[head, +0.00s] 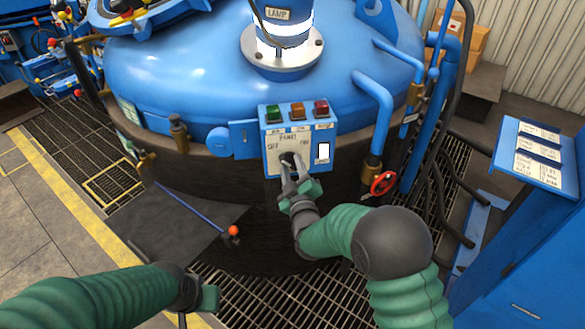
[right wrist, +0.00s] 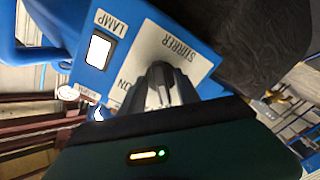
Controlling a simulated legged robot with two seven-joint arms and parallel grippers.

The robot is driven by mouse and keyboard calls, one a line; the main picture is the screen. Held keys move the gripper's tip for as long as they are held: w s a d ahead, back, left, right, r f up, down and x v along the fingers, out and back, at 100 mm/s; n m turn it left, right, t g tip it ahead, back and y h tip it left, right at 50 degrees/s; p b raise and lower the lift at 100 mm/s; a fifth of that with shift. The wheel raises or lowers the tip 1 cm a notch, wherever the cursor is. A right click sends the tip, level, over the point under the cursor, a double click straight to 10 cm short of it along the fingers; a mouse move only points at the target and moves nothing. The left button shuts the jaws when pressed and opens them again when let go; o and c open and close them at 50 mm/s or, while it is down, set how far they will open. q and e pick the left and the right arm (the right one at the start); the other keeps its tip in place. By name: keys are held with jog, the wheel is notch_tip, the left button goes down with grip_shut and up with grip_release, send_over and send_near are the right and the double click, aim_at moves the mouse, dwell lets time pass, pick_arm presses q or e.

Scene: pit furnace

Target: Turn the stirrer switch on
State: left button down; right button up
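The stirrer switch (head: 288,158) is a dark knob on the pale plate of a blue control panel (head: 272,128), between an OFF label on the left and an ON label on the right. My right gripper (head: 293,168) is at the switch, with its fingertips about the knob. In the right wrist view the grey fingers (right wrist: 160,85) are close together before the STIRRER plate (right wrist: 182,50) and hide most of the knob. I cannot tell whether they grip it. My left gripper (head: 210,299) is low at the left, away from the panel; its fingers are unclear.
Green, orange and red buttons (head: 297,111) top the panel, and a white lamp switch (head: 323,152) is at its right. A red valve wheel (head: 383,184) and blue pipes (head: 378,110) stand to the right. A red-knobbed lever (head: 233,231) is at lower left.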

jog(key=shift+a, duration=0.4)
jog(key=c, duration=0.5)
jog(key=shift+c, duration=1.2)
jog(key=shift+d, duration=0.1)
grip_shut()
pick_arm(q)
jog(key=shift+a, duration=0.1)
pick_arm(e)
jog(key=shift+d+f, duration=0.1)
jog(key=shift+d, duration=0.05)
pick_arm(q)
jog(key=shift+a+f, duration=0.1)
jog(key=shift+f, duration=0.05)
pick_arm(e)
jog(key=shift+s+f, duration=0.1)
